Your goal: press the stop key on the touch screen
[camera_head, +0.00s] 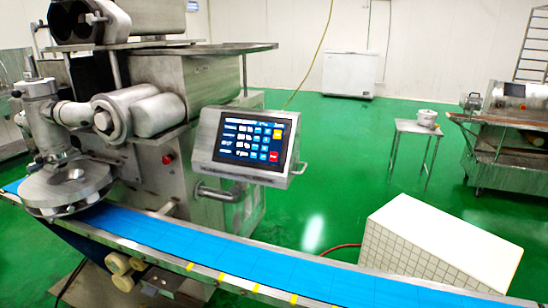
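The touch screen (252,140) is set in a grey metal housing (205,138) on the encrusting machine, near the picture's middle. It is lit, with a dark blue page and several rows of white and blue keys. A small red key (274,156) sits at its lower right, with a yellow key (278,134) above it. The lettering is too small to read, so I cannot confirm which key says stop. Nothing covers the screen. Neither of my grippers is in view.
A blue conveyor belt (230,258) with metal edges runs across the front, below the screen. A round metal forming head (68,185) stands at its left end. A white tiled box (400,245) is at the lower right. Open green floor lies behind.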

